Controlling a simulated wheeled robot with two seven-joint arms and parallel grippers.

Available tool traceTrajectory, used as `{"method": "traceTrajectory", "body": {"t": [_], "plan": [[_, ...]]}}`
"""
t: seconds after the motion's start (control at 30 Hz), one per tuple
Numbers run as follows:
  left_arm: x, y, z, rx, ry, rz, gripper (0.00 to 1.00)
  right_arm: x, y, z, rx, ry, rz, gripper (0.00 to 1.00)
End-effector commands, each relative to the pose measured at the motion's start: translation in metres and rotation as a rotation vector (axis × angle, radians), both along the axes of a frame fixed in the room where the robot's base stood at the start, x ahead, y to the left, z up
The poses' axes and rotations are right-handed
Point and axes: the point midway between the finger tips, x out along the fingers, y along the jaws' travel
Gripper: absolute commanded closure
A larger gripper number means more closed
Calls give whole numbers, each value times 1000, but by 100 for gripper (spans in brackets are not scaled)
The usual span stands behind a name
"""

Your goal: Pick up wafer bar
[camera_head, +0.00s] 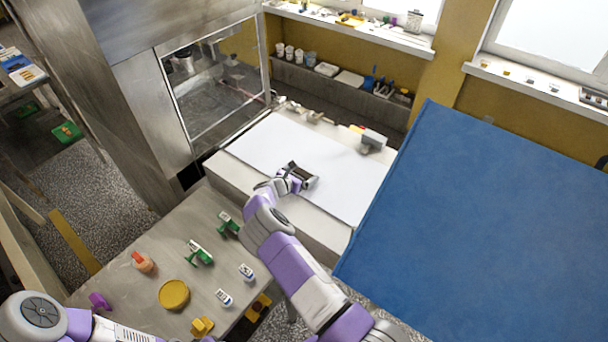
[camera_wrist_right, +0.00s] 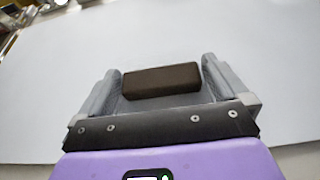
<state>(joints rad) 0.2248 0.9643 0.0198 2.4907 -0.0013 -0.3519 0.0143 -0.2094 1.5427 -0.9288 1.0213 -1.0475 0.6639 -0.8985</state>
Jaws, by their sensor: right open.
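The wafer bar (camera_wrist_right: 161,80) is a dark brown block lying on the white surface in the right wrist view. My right gripper (camera_wrist_right: 160,82) is open, with one grey finger to the left of the bar and one to the right. The bar lies crosswise between the fingertips, with a narrow gap visible at each end.
A large blue panel (camera_head: 490,230) stands to the right of the bed. The near metal table (camera_head: 150,225) holds a yellow disc (camera_head: 173,295) and several small items. The bed around the gripper is clear.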

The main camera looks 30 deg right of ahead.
Motion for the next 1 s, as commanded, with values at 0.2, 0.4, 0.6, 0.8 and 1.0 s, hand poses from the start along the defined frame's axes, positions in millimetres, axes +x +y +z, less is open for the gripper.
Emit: {"method": "traceTrajectory", "body": {"t": [0.2,0.4,0.6,0.8,1.0], "plan": [[0,0,0,0,0,0,62,1,-1,-1,2,-1,1,0],[0,0,0,0,0,0,62,1,-1,-1,1,-1,1,21],[0,0,0,0,0,0,62,1,-1,-1,0,-1,1,23],[0,0,-1,0,0,0,62,2,-2,13,1,-4,-1,23],[0,0,-4,0,0,0,62,2,-1,53,3,-6,0,23]]}}
